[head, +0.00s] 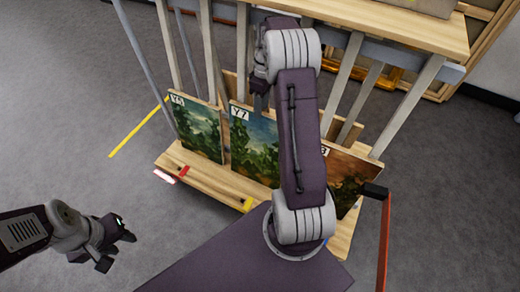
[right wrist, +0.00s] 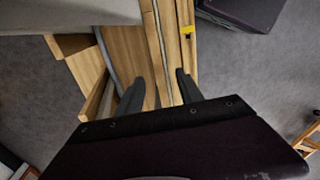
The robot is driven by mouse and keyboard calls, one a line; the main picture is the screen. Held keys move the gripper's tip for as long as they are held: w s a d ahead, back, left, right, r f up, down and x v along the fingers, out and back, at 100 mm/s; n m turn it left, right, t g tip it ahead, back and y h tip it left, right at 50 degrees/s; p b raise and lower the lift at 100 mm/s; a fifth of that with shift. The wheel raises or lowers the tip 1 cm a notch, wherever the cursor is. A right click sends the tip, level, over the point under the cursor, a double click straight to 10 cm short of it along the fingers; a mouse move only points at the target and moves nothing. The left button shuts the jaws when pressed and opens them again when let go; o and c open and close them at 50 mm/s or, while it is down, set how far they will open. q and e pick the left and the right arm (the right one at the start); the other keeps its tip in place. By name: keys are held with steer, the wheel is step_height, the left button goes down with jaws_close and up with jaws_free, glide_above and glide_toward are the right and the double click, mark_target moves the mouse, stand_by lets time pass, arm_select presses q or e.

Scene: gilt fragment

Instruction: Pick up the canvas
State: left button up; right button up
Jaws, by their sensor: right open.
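Three painted canvases stand in a wooden rack in the head view: a landscape labelled Y5 or similar (head: 197,130), one labelled Y7 (head: 250,150), and a browner one (head: 347,172) whose label is partly hidden by my right arm. My right gripper (head: 262,82) is above the Y7 canvas, partly hidden by its own wrist. In the right wrist view its fingers (right wrist: 158,92) are apart, with narrow wooden edges (right wrist: 170,60) running between them; I cannot tell which belongs to a canvas. My left gripper (head: 118,250) is at the lower left, away from the rack, its fingers apart and empty.
The rack has grey upright bars (head: 345,85) and a wooden top shelf (head: 390,25). Its bottom ledge (head: 205,182) carries red and yellow marks. A yellow line (head: 138,127) lies on the grey floor at left. A red-brown post (head: 384,240) stands at right. Floor at left is clear.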

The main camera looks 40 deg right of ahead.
mark_target(261, 127)
steer(key=shift+m, duration=0.3)
steer(key=f+b, duration=0.1)
steer(key=f, duration=0.2)
steer(key=f+b, duration=0.1)
steer(key=shift+s+f+b, duration=0.3)
steer(key=shift+s+b, duration=0.05)
steer(key=f+b, duration=0.2)
steer(key=f, duration=0.1)
steer(key=a+f+b, duration=0.1)
steer(key=shift+s+a+f+b, duration=0.1)
steer(key=shift+s+f+b, duration=0.2)
steer(key=shift+f, duration=0.25)
steer(key=shift+r, duration=0.15)
arm_select(q)
steer(key=f, duration=0.5)
steer(key=shift+w+d+f, duration=0.1)
steer(key=shift+w+f, duration=0.15)
steer(key=shift+f, duration=0.1)
arm_select(e)
jaws_close()
